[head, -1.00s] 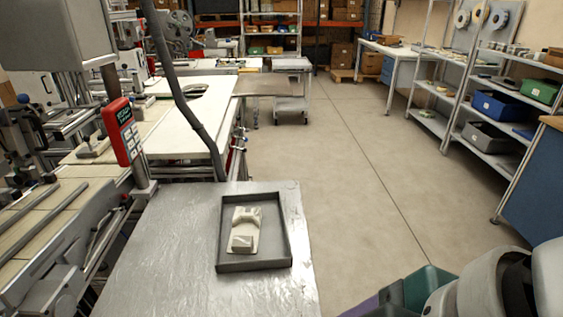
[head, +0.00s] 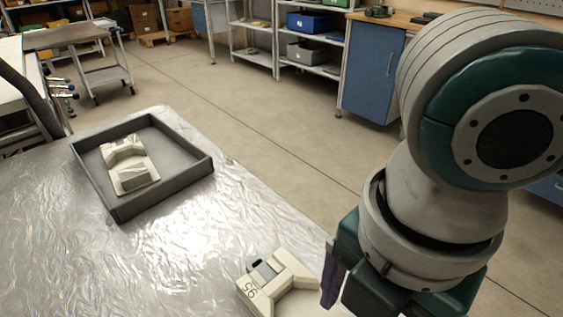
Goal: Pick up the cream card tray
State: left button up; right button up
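A cream moulded card tray (head: 276,286) with dark digits on its side and a small dark piece at its back lies at the bottom edge of the head view, partly cut off. A similar cream moulded piece (head: 130,166) lies inside a dark grey shallow tray (head: 186,168) at the left. My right gripper (head: 334,282) is at the lower right, its dark finger beside the nearer cream tray's right edge. Whether they touch is unclear, and its other finger is not clearly seen. My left gripper is out of view.
The bench top (head: 205,245) is wrinkled and silvery, with bare room between the grey tray and the nearer cream piece. Open floor lies beyond its edge. A blue cabinet (head: 368,68), shelves and a metal cart (head: 105,75) stand farther back.

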aim_at(304, 313)
jog(key=f, duration=0.4)
jog(key=a+f+b, duration=0.1)
jog(key=f, duration=0.1)
jog(key=shift+c, duration=0.4)
jog(key=shift+r, duration=0.1)
grip_shut()
